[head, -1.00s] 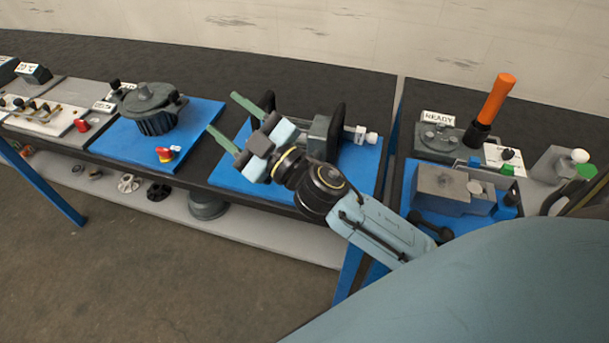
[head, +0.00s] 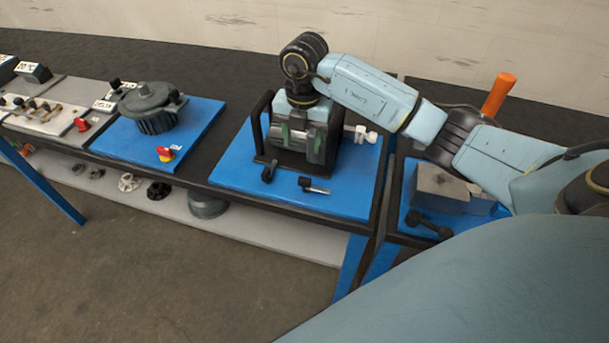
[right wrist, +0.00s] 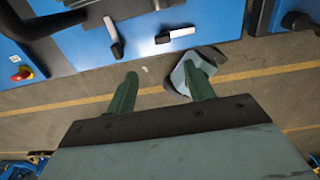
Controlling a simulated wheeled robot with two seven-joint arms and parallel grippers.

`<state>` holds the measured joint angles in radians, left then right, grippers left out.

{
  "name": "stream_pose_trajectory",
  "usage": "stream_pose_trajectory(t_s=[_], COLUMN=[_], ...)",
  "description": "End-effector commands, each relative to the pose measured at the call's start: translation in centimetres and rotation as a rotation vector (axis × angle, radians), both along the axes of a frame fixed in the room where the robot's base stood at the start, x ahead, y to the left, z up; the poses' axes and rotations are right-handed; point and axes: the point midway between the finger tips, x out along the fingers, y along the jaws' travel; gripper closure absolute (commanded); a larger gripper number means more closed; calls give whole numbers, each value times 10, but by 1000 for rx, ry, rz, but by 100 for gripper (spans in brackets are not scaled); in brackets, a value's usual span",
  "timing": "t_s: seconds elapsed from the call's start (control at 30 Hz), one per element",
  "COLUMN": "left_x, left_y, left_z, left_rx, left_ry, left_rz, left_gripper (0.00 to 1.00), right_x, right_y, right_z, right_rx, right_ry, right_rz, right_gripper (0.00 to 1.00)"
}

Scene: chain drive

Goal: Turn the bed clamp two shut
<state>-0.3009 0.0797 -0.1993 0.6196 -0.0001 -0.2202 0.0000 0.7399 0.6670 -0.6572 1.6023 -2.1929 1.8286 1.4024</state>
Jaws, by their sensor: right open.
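Two small clamp levers stand near the front of the blue plate (head: 330,205). The left lever (head: 268,172) is dark in the head view and shows a pale arm in the right wrist view (right wrist: 111,30). The right lever (head: 318,189) has a black knob and a pale arm lying sideways; it also shows in the right wrist view (right wrist: 180,33). I cannot tell which is clamp two. My right gripper (head: 293,138) hangs above the plate, behind the levers in the picture. Its green fingers (right wrist: 158,70) are open and empty, apart from both levers. My left gripper is out of view.
A black upright handle (head: 258,125) and a white-knobbed screw (head: 362,134) flank my gripper. A finned housing (head: 154,110) and red knob (head: 165,153) stand on the left plate. An orange handle (head: 497,95) rises at right. The plate's front is clear around the levers.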

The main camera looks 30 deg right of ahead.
Motion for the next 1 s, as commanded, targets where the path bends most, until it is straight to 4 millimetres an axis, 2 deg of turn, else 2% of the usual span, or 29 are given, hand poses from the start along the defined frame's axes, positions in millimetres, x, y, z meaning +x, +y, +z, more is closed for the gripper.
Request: stream_pose_trajectory(t_s=[0.17, 0.5, 0.7, 0.83, 1.0], left_x=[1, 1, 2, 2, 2], left_y=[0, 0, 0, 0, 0], left_z=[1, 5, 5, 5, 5], left_rx=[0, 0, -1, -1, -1], left_ry=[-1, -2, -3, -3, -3], left_rz=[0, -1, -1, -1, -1], left_gripper=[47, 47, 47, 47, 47], right_x=[-1, -2, -1, -1, -1], right_y=[-6, -5, -5, -5, -5], right_z=[-13, -83, -116, -127, -133], right_rx=[-27, -23, -21, -21, -23], right_ry=[13, 15, 11, 10, 10], right_rz=[-16, -13, -13, -12, -12], right_gripper=[47, 47, 47, 47, 47])
